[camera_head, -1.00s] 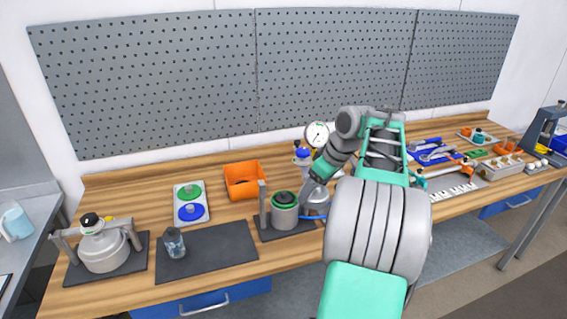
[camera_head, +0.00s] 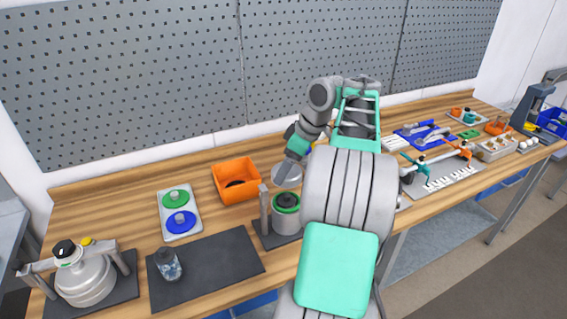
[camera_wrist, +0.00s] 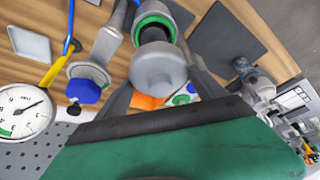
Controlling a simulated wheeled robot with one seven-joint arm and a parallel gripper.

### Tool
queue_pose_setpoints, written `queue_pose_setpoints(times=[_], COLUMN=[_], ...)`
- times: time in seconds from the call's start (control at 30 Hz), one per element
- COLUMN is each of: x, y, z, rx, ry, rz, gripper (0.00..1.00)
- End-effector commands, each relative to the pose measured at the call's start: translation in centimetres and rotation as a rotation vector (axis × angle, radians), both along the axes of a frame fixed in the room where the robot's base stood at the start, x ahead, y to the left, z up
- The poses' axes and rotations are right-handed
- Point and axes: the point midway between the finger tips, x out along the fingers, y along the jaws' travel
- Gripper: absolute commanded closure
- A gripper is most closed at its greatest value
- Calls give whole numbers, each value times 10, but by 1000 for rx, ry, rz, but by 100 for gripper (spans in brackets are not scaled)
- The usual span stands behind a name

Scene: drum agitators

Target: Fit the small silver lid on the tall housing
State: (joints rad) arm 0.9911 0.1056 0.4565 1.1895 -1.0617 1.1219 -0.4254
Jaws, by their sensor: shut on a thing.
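My gripper (camera_wrist: 160,88) is shut on a small silver lid (camera_wrist: 158,70), a round grey piece between the fingers in the wrist view. In the head view the lid (camera_head: 286,175) is a pale disc, partly behind my arm. A grey cylindrical housing (camera_head: 287,220) with a green ring and a dark centre piece stands just in front of it. In the wrist view the housing's green ring (camera_wrist: 137,24) lies just beyond the lid. The lid appears apart from the housing and beside it, not over its opening. The exact height gap cannot be told.
An upright post (camera_head: 264,210) stands beside the housing. An orange bin (camera_head: 236,180) and a tray with green and blue discs (camera_head: 164,213) lie to the left. A dial gauge (camera_wrist: 22,110) and a blue-capped part (camera_wrist: 86,92) are close by. The dark mat (camera_head: 225,262) has bare room.

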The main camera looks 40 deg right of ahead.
Motion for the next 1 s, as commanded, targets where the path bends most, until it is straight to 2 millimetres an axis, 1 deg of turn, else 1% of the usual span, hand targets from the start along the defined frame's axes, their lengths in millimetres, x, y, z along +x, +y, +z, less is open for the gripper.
queue_pose_setpoints(times=[0.03, 0.4, 0.5, 0.63, 1.0], x=[1, 0, 0, 0, 0], y=[0, 0, -1, -1, -1], z=[-7, -54, -63, -68, -67], rx=[-2, -1, -1, -3, -2], ry=[-2, -2, -2, -3, -2], rz=[1, -2, -3, -2, -2], gripper=[93, 93, 93, 93, 93])
